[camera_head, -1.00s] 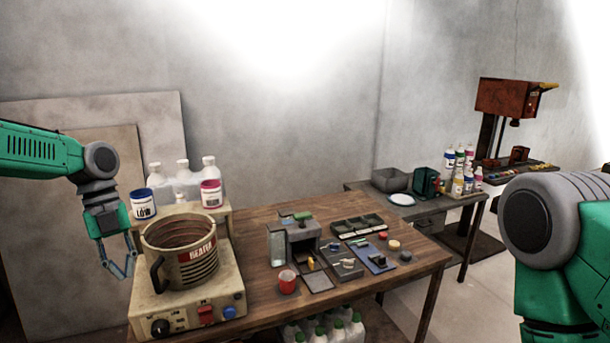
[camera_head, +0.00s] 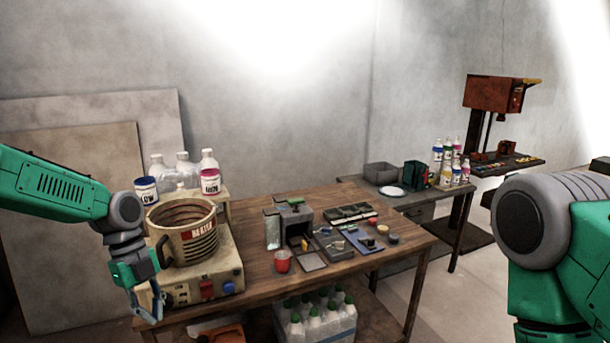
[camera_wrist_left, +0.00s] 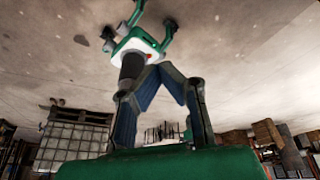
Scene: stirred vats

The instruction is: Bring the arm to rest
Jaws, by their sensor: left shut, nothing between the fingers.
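My left gripper (camera_head: 152,302) hangs at the left, pointing down, in front of the left end of the heater base. Its fingers are shut and empty; they also show in the left wrist view (camera_wrist_left: 160,75), with the floor and part of my own body beyond. The heater vat (camera_head: 186,232), a beige pot with a dark handle, sits on the beige heater base (camera_head: 205,268) just right of my left wrist. My right arm comes in at the right edge, but its gripper is outside the views.
White bottles (camera_head: 208,180) stand behind the vat. A pack of bottles (camera_head: 315,322) sits below the table. A grey side table and a red drill press (camera_head: 494,94) stand at the right.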

